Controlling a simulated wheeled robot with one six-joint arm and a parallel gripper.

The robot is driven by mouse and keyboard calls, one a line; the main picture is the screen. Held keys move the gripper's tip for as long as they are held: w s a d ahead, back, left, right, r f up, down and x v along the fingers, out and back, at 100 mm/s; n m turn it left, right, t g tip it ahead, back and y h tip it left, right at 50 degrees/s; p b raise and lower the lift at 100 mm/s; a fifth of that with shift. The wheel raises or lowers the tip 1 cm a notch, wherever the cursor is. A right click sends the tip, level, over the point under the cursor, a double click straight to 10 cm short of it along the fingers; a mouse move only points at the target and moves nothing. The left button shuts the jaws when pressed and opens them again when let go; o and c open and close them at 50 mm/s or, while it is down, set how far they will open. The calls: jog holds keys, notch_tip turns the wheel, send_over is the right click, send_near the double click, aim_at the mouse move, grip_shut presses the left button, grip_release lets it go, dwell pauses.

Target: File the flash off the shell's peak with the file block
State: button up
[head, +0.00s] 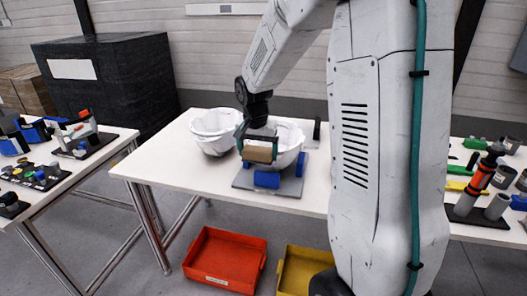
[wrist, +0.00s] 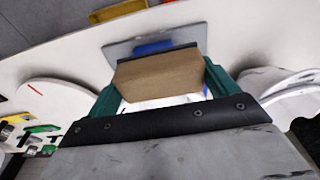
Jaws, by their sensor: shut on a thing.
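My gripper (head: 260,146) is shut on the tan file block (head: 257,155), held between its green fingers. The block also shows between the fingers in the wrist view (wrist: 160,75). A white helmet shell (head: 290,138) sits on a grey plate (head: 289,188) with blue blocks. The block is in front of the shell's near side; I cannot tell whether they touch. In the wrist view, a white strip of the shell (wrist: 165,103) shows between block and palm. The peak and any flash on it are hidden or too small to see.
More white shells (head: 213,131) stand left of the plate. A round white thing with a red line (wrist: 50,105) is left in the wrist view. Red (head: 225,258) and yellow (head: 292,268) bins lie on the floor. Loose tools crowd the right end; the front-left tabletop is clear.

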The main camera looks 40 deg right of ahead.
aim_at(270, 151)
jog(key=shift+s+d+f, duration=0.1)
jog(key=shift+s+d, duration=0.5)
jog(key=shift+s, duration=0.2)
jog(key=shift+s+d, duration=0.6)
jog(key=shift+s, duration=0.15)
jog(key=shift+w+a, duration=0.65)
jog(key=shift+w, duration=0.15)
jog(key=shift+w+a, duration=0.6)
jog(key=shift+w, duration=0.2)
jog(key=shift+s+d+f, duration=0.1)
jog(key=shift+s+d, duration=0.55)
jog(key=shift+s, duration=0.15)
jog(key=shift+r, duration=4.05)
jog(key=shift+s+a+f, duration=0.1)
jog(key=shift+f, duration=1.3)
jog(key=shift+s+a+f, duration=0.1)
jog(key=shift+f, duration=1.25)
